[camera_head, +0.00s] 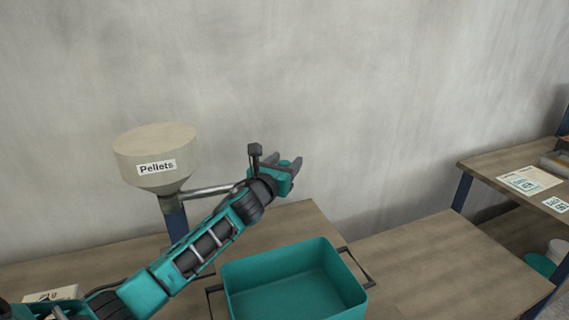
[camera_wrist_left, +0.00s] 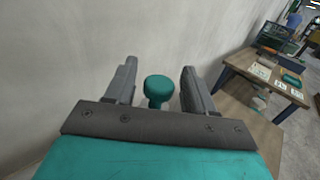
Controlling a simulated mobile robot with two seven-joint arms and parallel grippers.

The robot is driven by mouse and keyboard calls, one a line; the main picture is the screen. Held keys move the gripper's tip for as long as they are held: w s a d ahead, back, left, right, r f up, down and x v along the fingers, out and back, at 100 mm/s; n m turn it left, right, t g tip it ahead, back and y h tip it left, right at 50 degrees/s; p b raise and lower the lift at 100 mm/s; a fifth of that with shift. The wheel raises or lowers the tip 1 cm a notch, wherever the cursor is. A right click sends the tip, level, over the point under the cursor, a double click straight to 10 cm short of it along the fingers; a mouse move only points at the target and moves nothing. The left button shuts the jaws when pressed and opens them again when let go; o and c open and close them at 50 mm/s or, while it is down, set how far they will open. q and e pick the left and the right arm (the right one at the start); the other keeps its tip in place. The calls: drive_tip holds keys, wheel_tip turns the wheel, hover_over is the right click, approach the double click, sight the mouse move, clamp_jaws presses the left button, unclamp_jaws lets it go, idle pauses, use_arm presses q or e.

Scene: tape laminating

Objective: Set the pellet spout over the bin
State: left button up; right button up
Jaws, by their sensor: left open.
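The pellet hopper (camera_head: 156,160), beige and labelled "Pellets", stands on a post at the left in the head view. A grey spout arm (camera_head: 208,190) reaches right from its base and passes behind my left arm. The teal bin (camera_head: 295,285) is open and looks empty, on the table below and right of the hopper. My left gripper (camera_head: 292,165) is open above and behind the bin. In the left wrist view, a teal round knob (camera_wrist_left: 158,88) is between the open fingers (camera_wrist_left: 158,82), with gaps on both sides. The spout's far end is hidden in the head view. My right gripper is not in view.
The wooden table (camera_head: 430,265) is bare right of the bin. A black wire handle (camera_head: 357,268) sticks out at the bin's right side. A higher table (camera_head: 515,180) with papers stands at the far right. The grey wall is close behind the hopper.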

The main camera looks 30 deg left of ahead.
use_arm(q)
clamp_jaws()
idle(0.3)
idle(0.3)
